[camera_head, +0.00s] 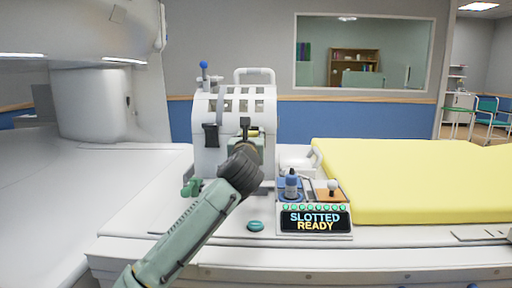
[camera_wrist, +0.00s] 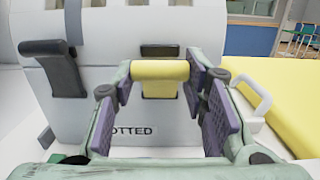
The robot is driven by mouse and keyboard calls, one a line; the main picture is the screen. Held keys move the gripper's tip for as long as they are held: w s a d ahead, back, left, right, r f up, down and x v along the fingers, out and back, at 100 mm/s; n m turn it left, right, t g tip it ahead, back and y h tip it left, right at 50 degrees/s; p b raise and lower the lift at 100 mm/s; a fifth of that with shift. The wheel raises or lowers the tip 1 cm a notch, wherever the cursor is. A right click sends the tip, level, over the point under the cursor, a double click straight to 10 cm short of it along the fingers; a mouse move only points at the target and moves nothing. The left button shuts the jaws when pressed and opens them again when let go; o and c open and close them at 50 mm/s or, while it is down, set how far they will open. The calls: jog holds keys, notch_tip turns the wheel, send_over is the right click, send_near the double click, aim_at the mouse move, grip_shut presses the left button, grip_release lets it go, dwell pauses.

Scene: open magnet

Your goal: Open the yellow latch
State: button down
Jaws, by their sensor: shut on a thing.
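The yellow latch (camera_wrist: 160,72) sits on the front of the white slotted coil (camera_wrist: 100,60), above a label whose visible part reads "OTTED". In the wrist view my gripper (camera_wrist: 160,85) has a purple-padded finger on each side of the latch and is shut on it. In the head view my gripper (camera_head: 245,140) is in front of the white coil (camera_head: 206,110), and the gripper hides most of the latch. A second latch, dark grey (camera_wrist: 52,65), is on the coil to the left of the yellow one.
A green disc (camera_head: 255,226) lies in front. A yellow mattress (camera_head: 410,180) fills the right. The white table (camera_head: 130,215) is clear at left.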

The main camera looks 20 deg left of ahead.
jog(key=t+b, duration=0.1)
jog(key=b, duration=0.1)
jog(key=f+t+b, duration=0.1)
jog(key=b, duration=0.1)
jog(key=shift+s+d+f+y+b, duration=0.1)
jog(key=shift+s+f+y+b, duration=0.15)
jog(key=shift+s+y+b, duration=0.1)
jog(key=shift+r+t, duration=0.1)
jog(key=shift+t, duration=0.3)
jog(key=c, duration=1.1)
grip_release()
jog(key=shift+s, duration=0.1)
jog(key=v, duration=1.2)
